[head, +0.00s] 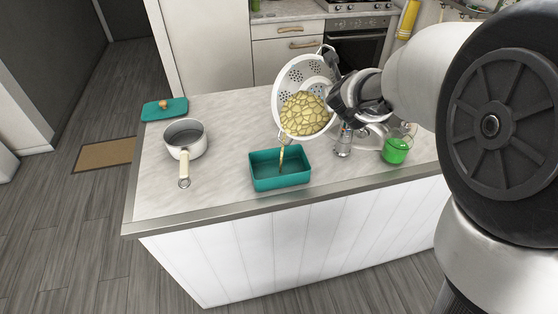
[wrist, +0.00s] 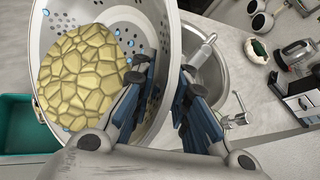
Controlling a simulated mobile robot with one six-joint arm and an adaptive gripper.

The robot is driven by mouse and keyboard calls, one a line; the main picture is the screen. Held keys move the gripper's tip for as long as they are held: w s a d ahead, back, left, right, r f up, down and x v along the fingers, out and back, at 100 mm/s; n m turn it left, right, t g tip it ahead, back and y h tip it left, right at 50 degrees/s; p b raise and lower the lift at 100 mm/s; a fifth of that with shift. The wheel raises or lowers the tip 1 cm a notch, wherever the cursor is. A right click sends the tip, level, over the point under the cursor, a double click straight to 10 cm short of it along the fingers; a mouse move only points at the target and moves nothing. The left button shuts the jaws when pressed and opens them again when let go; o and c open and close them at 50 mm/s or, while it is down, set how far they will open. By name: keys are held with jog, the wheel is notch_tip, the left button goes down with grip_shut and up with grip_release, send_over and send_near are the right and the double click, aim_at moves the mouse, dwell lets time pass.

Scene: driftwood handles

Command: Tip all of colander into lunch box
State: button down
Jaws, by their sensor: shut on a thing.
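The white perforated colander (head: 293,72) is held tilted steeply above the counter, up and right of the lunch box. A mass of yellow chunky food (head: 304,114) lies against its lower side, and a thin yellow-brown strand hangs from the lower rim into the teal lunch box (head: 282,184). The lunch box stands open on the counter; its floor is partly hidden. My gripper (head: 334,97) is shut on the colander's right side. In the wrist view, my gripper's fingers (wrist: 165,78) straddle the colander's wall (wrist: 165,45), and the lunch box (wrist: 18,125) shows at the left edge.
A white saucepan (head: 184,140) stands left of the lunch box. A teal lid (head: 164,109) with a wooden knob lies at the far left. A moka pot (head: 343,141) and a green-filled glass (head: 396,149) stand to the right, near the sink (wrist: 205,70). Counter between saucepan and box is clear.

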jog(key=shift+s+a+r, duration=0.1)
jog(key=shift+a+r, duration=0.05)
jog(key=shift+r, duration=0.1)
jog(key=shift+s+a+r, duration=0.1)
dwell(0.4)
jog(key=shift+s+a+r+n+t+h, duration=0.55)
jog(key=shift+s+a+r+t, duration=0.2)
jog(key=shift+a+r+t, duration=0.15)
dwell(1.8)
jog(key=shift+s+a+r+p, duration=0.15)
jog(key=shift+s+a+p, duration=0.05)
jog(key=shift+p, duration=0.15)
jog(key=shift+s+a+r+t+h, duration=0.25)
jog(key=shift+s+a+t, duration=0.15)
jog(key=shift+s+a, duration=0.1)
jog(key=shift+s+a+r+n, duration=0.1)
jog(key=shift+a+n, duration=0.1)
jog(key=shift+n, duration=0.05)
jog(key=shift+s+a, duration=0.1)
jog(key=shift+s, duration=0.05)
jog(key=shift+s+a+r+t, duration=0.1)
jog(key=shift+s+a+t, duration=0.1)
jog(key=shift+a+t, duration=0.1)
